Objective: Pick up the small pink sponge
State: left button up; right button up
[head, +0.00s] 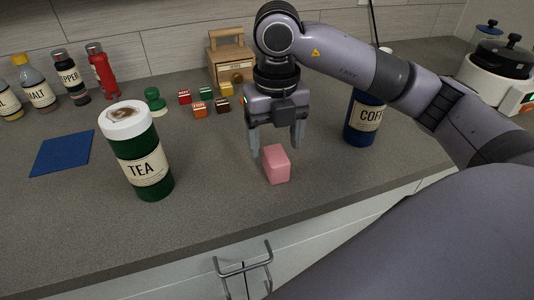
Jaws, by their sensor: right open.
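The small pink sponge (277,165) is a pink block on the grey counter, near the middle of the head view. My right gripper (276,150) points down just above and behind it, with its two fingers apart and nothing between them that I can see. The left fingertip is close to the sponge's left side; I cannot tell whether it touches. The right finger is beyond the sponge's upper right. My left gripper is not in view.
A green TEA canister (138,152) stands left of the sponge, and a blue COFFEE canister (365,118) stands to the right. Several small coloured blocks (205,98) and a wooden box (232,60) are behind. A blue mat (62,153) lies at left. The counter's front edge is close.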

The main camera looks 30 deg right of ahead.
aim_at(278, 159)
jog(key=f, duration=0.3)
jog(key=f+p, duration=0.1)
jog(key=f, duration=0.1)
jog(key=shift+s+d+f, duration=0.2)
jog(key=shift+s+f, duration=0.05)
jog(key=shift+s, duration=0.15)
jog(key=shift+f, duration=0.5)
jog(key=c, duration=1)
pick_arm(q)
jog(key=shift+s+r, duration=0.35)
pick_arm(e)
notch_tip(278, 159, up, 9)
jog(key=shift+w+a+f, duration=0.1)
jog(key=shift+f, duration=0.05)
pick_arm(q)
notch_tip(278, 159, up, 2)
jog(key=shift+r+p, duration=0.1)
jog(key=shift+p, duration=0.95)
pick_arm(e)
notch_tip(278, 159, up, 11)
jog(key=shift+r, duration=0.2)
jog(key=shift+o, duration=0.3)
